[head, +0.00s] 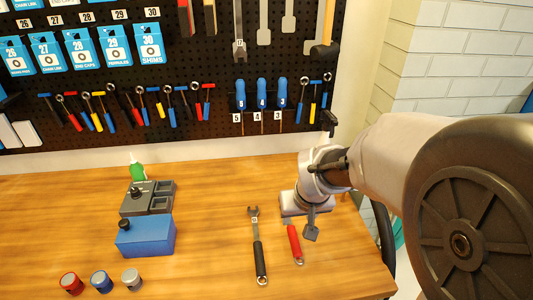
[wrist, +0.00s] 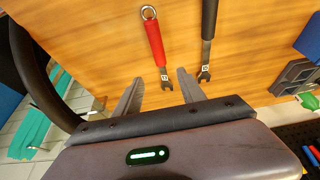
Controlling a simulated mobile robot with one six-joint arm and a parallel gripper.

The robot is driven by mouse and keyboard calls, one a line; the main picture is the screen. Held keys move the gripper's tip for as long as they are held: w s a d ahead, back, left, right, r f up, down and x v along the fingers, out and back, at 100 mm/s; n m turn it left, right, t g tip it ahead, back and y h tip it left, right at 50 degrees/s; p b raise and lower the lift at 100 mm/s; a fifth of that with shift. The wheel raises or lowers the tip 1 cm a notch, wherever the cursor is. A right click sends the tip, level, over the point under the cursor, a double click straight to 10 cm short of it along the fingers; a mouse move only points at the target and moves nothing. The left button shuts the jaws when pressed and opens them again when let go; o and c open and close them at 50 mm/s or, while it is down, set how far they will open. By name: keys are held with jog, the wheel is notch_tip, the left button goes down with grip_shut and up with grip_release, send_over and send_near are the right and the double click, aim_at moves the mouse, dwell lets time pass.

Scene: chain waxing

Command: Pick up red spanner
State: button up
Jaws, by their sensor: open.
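The red spanner (head: 295,244) lies on the wooden table near its right side, its upper end partly hidden by my gripper in the head view. In the wrist view the red spanner (wrist: 155,42) has its ring end away from me and its grey jaw end towards my fingers. My gripper (wrist: 160,88) is open and empty, with the spanner's jaw end near the gap between the fingertips. In the head view my gripper (head: 301,232) hangs over the spanner's upper end. I cannot tell the height of the fingers above the table.
A black-handled spanner (head: 259,250) lies close beside the red one, to its left in the head view. A blue box (head: 146,237), a grey tray (head: 147,198), a green bottle (head: 137,170) and small jars (head: 101,281) stand further left. A pegboard (head: 160,60) with tools rises behind.

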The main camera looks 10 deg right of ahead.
aim_at(291, 227)
jog(key=b+x, duration=0.1)
jog(key=x, duration=0.3)
jog(key=shift+d+f, duration=0.1)
jog(key=shift+d, duration=0.05)
jog(key=b+x, duration=0.1)
jog(key=x, duration=0.1)
jog(key=b+x, duration=0.1)
jog(key=x, duration=0.1)
jog(key=b+x, duration=0.1)
jog(key=shift+w+a+f, duration=0.25)
jog(key=shift+w+f, duration=0.05)
jog(key=shift+f, duration=0.05)
jog(key=shift+r, duration=0.15)
grip_shut()
